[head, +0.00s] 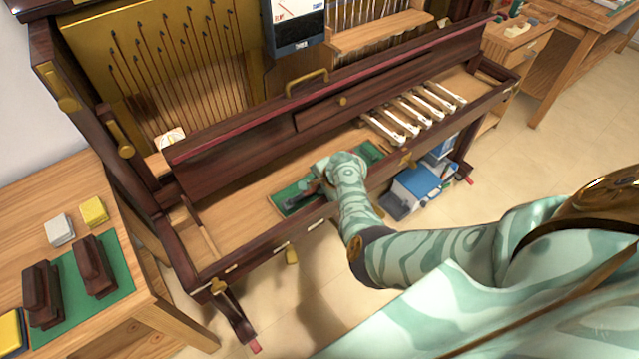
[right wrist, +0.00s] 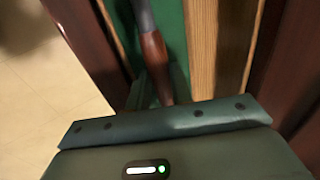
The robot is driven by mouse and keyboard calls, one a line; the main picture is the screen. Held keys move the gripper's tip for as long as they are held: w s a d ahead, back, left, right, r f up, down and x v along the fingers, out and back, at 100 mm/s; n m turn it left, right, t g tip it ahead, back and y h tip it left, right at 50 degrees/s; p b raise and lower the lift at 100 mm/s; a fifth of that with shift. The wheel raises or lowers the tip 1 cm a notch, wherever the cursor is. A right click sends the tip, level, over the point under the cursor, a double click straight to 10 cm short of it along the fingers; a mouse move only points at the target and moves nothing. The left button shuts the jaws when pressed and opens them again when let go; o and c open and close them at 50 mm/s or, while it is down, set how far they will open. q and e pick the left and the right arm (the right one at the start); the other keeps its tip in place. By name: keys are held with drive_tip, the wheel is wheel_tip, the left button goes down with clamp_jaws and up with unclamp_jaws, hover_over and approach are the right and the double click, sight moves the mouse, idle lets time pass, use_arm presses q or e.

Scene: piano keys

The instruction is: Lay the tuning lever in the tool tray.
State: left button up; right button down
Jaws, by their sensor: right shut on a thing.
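My right gripper (head: 316,188) is inside the open key bed of the piano, low over a green-lined strip that looks like the tool tray (head: 283,203). In the right wrist view it is shut on the tuning lever (right wrist: 152,52), which has a reddish-brown handle and a grey shaft. The lever points away from the gripper, above the green lining (right wrist: 172,32). I cannot tell whether the lever touches the lining. The gripper and sleeve hide most of the lever in the head view. My left gripper is not in view.
Several piano keys (head: 412,115) stand at the right of the key bed. A dark front rail (head: 270,245) and fallboard (head: 330,108) border it. A blue-topped box (head: 420,182) is on the floor. A bench (head: 50,190) at left holds brown blocks (head: 93,265).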

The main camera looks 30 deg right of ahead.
drive_tip(key=c, duration=1.2)
unclamp_jaws()
drive_tip(key=shift+o, duration=0.2)
drive_tip(key=shift+a+f, duration=0.1)
drive_tip(key=shift+s+f, duration=0.15)
drive_tip(key=shift+s, duration=0.1)
drive_tip(key=p+v, duration=0.2)
drive_tip(key=p, duration=0.1)
drive_tip(key=w+p+v, duration=0.1)
drive_tip(key=p+v, duration=0.2)
drive_tip(key=r+p+v, duration=0.1)
drive_tip(key=p+v, duration=0.2)
drive_tip(key=shift+w, duration=0.3)
drive_tip(key=shift+f, duration=0.15)
